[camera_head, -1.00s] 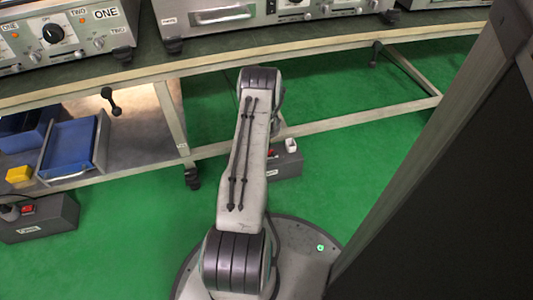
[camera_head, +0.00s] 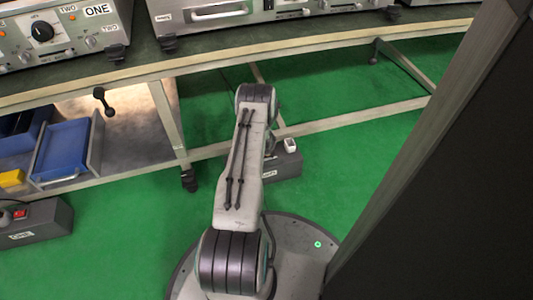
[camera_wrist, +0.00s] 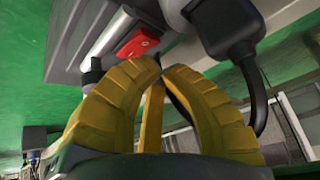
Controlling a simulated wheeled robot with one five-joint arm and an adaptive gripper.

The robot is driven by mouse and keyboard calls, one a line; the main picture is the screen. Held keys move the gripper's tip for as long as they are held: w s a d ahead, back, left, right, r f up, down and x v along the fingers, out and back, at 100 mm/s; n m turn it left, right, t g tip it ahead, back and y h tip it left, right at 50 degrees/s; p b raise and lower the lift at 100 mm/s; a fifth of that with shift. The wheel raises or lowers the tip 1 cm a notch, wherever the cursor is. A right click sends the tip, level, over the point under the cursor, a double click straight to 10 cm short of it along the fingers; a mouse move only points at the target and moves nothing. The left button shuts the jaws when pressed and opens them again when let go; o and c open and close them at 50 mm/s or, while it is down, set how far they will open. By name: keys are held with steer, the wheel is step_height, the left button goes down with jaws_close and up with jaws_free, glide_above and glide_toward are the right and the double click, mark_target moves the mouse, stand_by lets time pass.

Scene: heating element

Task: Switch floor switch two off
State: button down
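A dark grey floor switch box (camera_head: 287,166) stands on the green floor, partly hidden behind my arm in the head view. A pale plug sits on its top, and its small label is too small to read. In the wrist view a grey box (camera_wrist: 80,40) is close up with a red rocker switch (camera_wrist: 138,42) and a black plug with a cable (camera_wrist: 228,35). My gripper (camera_wrist: 162,67) has yellow fingers with tips together, empty, just short of the red switch. I cannot tell whether they touch it. The gripper is hidden in the head view.
Another floor switch box (camera_head: 45,222), labelled ONE, with a red switch, stands at the left. A workbench (camera_head: 300,35) with instruments runs across the back, its legs and crossbar near my arm. A blue tray (camera_head: 66,150) lies on its lower shelf. A dark panel (camera_head: 450,200) blocks the right.

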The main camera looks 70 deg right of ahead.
steer(key=shift+w+f, duration=0.1)
steer(key=shift+f, duration=0.7)
stand_by(2.3)
steer(key=shift+r, duration=0.2)
steer(key=shift+r+p, duration=0.4)
steer(key=shift+r, duration=0.15)
steer(key=shift+r, duration=0.1)
stand_by(0.3)
steer(key=shift+s+d+r+p, duration=0.1)
steer(key=shift+s+r+p, duration=0.1)
steer(key=shift+r+p, duration=0.75)
steer(key=shift+s+d+r, duration=0.1)
steer(key=shift+r, duration=1.25)
